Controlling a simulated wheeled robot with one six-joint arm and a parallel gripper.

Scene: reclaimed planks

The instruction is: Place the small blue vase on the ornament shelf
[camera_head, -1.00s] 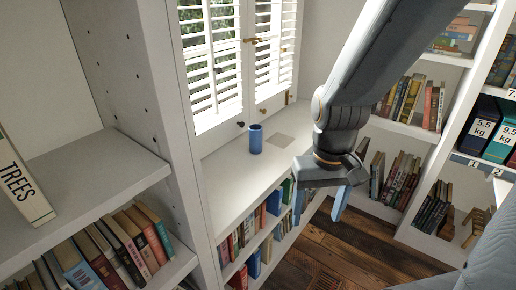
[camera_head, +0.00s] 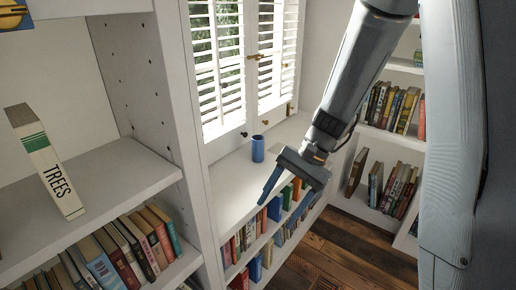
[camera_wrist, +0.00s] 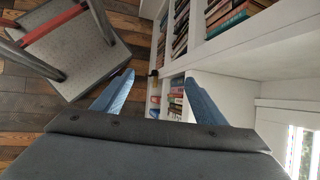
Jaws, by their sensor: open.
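The small blue vase (camera_head: 258,148) stands upright on the white window ledge (camera_head: 232,188), in front of the shutters. My gripper (camera_head: 277,200) is open and empty. It hangs to the right of and nearer than the vase, around the ledge's front edge, apart from the vase. In the wrist view its two blue fingers (camera_wrist: 160,77) are spread with nothing between them, and the vase is not seen there. Which shelf is the ornament shelf I cannot tell. A white shelf board (camera_head: 95,200) at left bears a leaning TREES book (camera_head: 48,165) and has free room.
A tall white upright panel (camera_head: 165,110) stands between the left shelves and the ledge. Books fill the shelves under the ledge. Another bookcase (camera_head: 400,140) stands at right. The wrist view shows a grey platform with a red strip (camera_wrist: 95,60) on the wooden floor.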

